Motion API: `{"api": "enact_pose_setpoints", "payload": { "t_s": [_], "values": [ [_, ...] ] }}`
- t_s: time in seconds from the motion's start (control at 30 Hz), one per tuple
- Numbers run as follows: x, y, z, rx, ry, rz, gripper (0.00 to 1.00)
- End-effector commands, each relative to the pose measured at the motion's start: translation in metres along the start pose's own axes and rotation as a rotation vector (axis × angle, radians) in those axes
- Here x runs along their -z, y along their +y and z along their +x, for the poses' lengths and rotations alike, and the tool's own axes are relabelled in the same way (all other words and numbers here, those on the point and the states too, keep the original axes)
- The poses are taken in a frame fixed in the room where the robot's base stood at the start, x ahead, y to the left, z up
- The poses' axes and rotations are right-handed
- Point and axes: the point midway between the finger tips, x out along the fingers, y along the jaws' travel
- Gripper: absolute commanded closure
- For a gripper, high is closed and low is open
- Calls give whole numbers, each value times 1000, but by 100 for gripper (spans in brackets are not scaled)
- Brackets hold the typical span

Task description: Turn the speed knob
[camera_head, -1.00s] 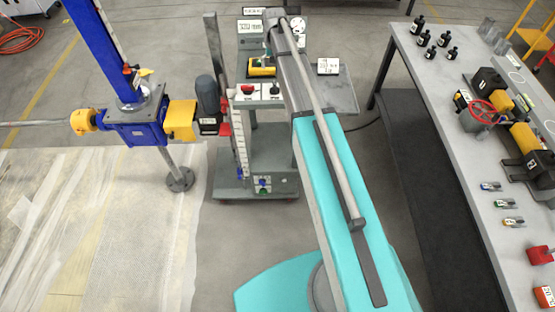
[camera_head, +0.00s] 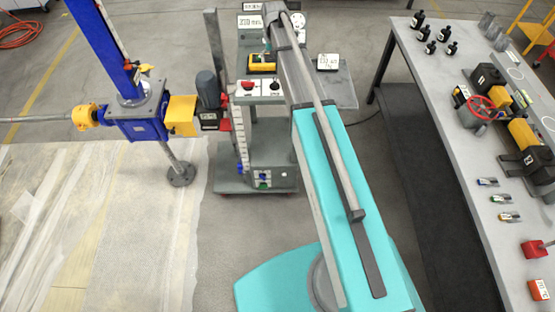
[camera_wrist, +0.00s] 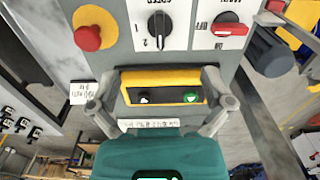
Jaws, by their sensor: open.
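The speed knob (camera_wrist: 158,23) is a black rotary knob on a white plate near the top middle of the wrist view, with upside-down lettering. It also shows in the head view (camera_head: 274,86), just left of my arm. My gripper (camera_wrist: 158,84) is open and empty. Its two grey fingers are spread on either side of a yellow box (camera_wrist: 160,77) with a black and a green button. The knob lies beyond the fingertips in the picture, apart from them. In the head view my arm hides most of the gripper.
A red mushroom button (camera_wrist: 88,38) on yellow and a red switch (camera_wrist: 228,28) flank the knob. A small white sign (camera_head: 327,62) stands on the cart top. A blue screw jack (camera_head: 135,120) with its motor (camera_head: 207,90) is left; a workbench (camera_head: 460,150) is right.

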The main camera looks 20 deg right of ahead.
Motion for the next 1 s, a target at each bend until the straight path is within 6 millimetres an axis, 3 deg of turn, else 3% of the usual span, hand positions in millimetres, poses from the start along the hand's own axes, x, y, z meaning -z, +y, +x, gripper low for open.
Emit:
{"api": "enact_pose_setpoints", "payload": {
  "t_s": [1.0],
  "values": [
    [-65,-2,89,0,0,-49,0]
  ]
}}
